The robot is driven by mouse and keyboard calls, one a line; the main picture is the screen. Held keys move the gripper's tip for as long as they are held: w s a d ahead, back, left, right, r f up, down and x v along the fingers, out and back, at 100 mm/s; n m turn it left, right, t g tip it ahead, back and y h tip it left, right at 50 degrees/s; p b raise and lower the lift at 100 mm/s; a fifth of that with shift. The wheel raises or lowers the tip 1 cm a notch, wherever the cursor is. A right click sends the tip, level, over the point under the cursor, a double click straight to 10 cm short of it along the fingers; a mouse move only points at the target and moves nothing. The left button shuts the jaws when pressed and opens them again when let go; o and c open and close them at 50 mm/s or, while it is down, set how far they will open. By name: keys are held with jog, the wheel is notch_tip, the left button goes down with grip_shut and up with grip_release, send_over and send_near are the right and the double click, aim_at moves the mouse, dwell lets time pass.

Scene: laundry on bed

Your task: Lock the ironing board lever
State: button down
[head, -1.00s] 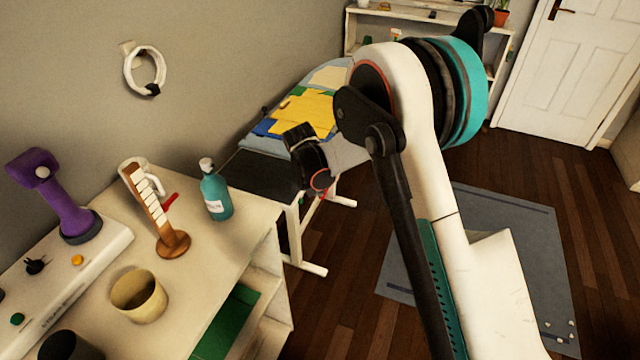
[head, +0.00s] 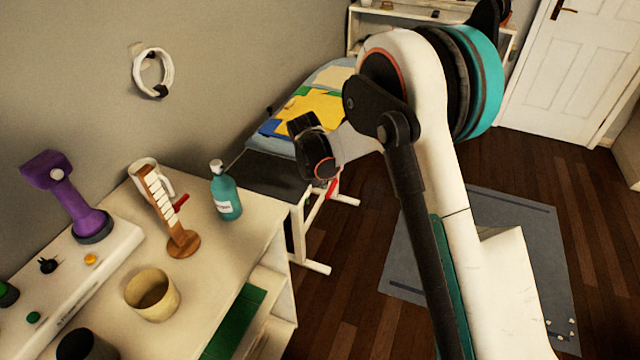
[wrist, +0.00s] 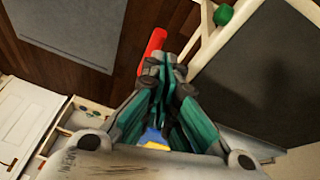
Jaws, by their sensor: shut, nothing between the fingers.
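The ironing board has a blue top (head: 328,76) with folded clothes on it, a dark panel (head: 268,172) at its near end and white legs (head: 297,235). A red lever (head: 331,188) shows beside the white frame, just below my black wrist joint. In the wrist view the red lever (wrist: 152,50) lies just beyond and left of the fingertips of my gripper (wrist: 165,75). The gripper is shut and empty, its fingers together. I cannot tell whether the fingertips touch the lever. In the head view my wrist hides the gripper.
A white table holds a teal bottle (head: 225,192), a wooden stand (head: 166,215), a beige cup (head: 151,293) and a purple device (head: 66,195). A grey rug (head: 510,240) lies on the wooden floor at right. A green knob (wrist: 223,15) is near the lever.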

jog(key=s+a+r+p, duration=0.2)
jog(key=s+a, duration=0.2)
jog(key=s, duration=0.5)
jog(key=shift+r, duration=0.3)
jog(key=shift+d, duration=0.1)
